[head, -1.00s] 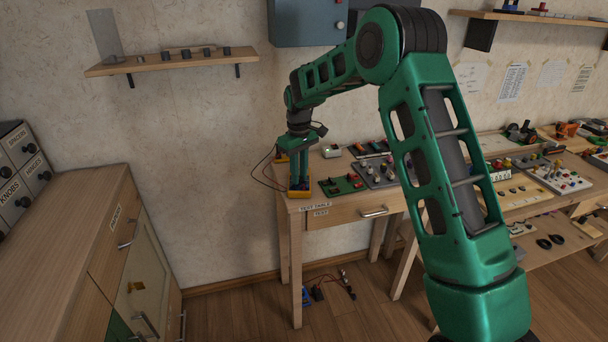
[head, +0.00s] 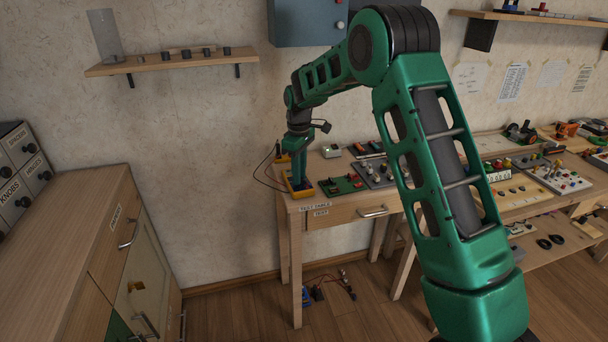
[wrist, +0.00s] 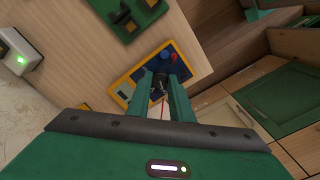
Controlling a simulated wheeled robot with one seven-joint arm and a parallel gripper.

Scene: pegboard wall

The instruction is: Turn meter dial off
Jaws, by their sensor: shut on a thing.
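The meter is a blue panel in a yellow frame (wrist: 121,88), lying on the left end of the test table. In the head view the yellow meter (head: 287,183) is mostly hidden by my gripper (head: 299,180). In the wrist view my gripper (wrist: 160,92) reaches down to the meter, with its two green fingers closed on a dark round dial (wrist: 160,82). The dial's pointer direction cannot be made out.
A green board (head: 341,185) with red parts lies right of the meter. A white box with a green light (head: 331,151) stands behind. Thin leads hang off the table's left edge. A wooden cabinet (head: 60,250) stands at the left, with open floor between.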

